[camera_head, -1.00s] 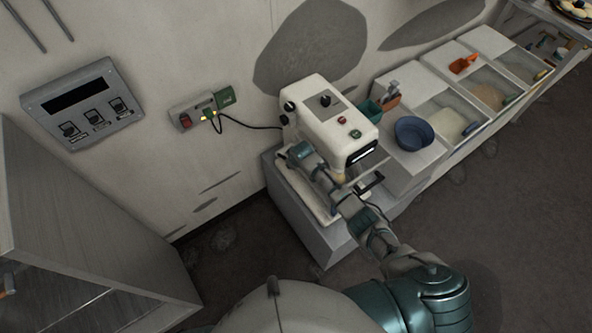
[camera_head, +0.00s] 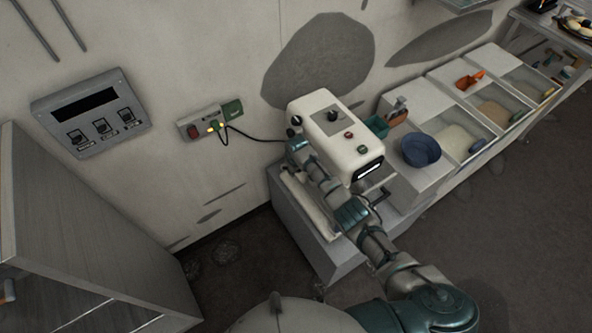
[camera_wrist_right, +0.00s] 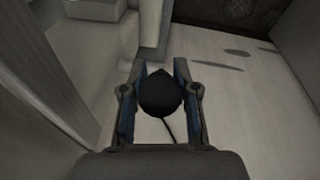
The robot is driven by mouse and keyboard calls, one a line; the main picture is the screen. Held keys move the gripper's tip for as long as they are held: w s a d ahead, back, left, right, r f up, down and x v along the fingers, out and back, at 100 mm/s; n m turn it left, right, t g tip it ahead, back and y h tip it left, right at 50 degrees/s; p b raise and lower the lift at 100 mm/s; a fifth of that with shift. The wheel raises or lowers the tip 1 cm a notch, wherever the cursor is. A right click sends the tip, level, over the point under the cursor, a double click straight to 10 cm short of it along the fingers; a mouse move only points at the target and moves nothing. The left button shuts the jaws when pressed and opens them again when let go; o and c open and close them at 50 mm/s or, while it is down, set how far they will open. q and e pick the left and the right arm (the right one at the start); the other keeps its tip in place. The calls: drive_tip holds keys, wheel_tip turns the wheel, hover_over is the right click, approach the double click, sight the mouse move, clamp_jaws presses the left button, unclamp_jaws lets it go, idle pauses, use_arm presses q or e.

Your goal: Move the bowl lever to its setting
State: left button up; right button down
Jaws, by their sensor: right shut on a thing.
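The cream mixer (camera_head: 322,119) stands on a grey block against the wall, with dark knobs on its top and left side. My right arm reaches along the mixer's near side, and my right gripper (camera_head: 293,146) is at its lower left side, by the wall end. In the right wrist view, my right gripper (camera_wrist_right: 160,97) has its two blue-lined fingers on either side of a round black knob (camera_wrist_right: 161,95), which I take to be the bowl lever's end. It is shut on this knob. The lever's shaft and the bowl are mostly hidden. My left gripper is out of view.
A wall socket strip (camera_head: 207,124) feeds a black cable to the mixer. A wall panel with switches (camera_head: 92,113) is at the left. A blue bowl (camera_head: 421,150) and several ingredient bins stand to the right. A grey cabinet (camera_head: 85,235) fills the lower left.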

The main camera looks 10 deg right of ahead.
drive_tip(key=c, duration=1)
unclamp_jaws()
drive_tip(key=shift+w+a+r, duration=0.1)
drive_tip(key=shift+w+r, duration=0.1)
drive_tip(key=shift+w, duration=0.05)
drive_tip(key=shift+o, duration=0.8)
drive_tip(key=shift+w+f, duration=0.1)
drive_tip(key=shift+f, duration=0.1)
drive_tip(key=shift+a+r, duration=0.1)
drive_tip(key=shift+r, duration=0.2)
drive_tip(key=v, duration=1.1)
drive_tip(key=shift+r, duration=0.1)
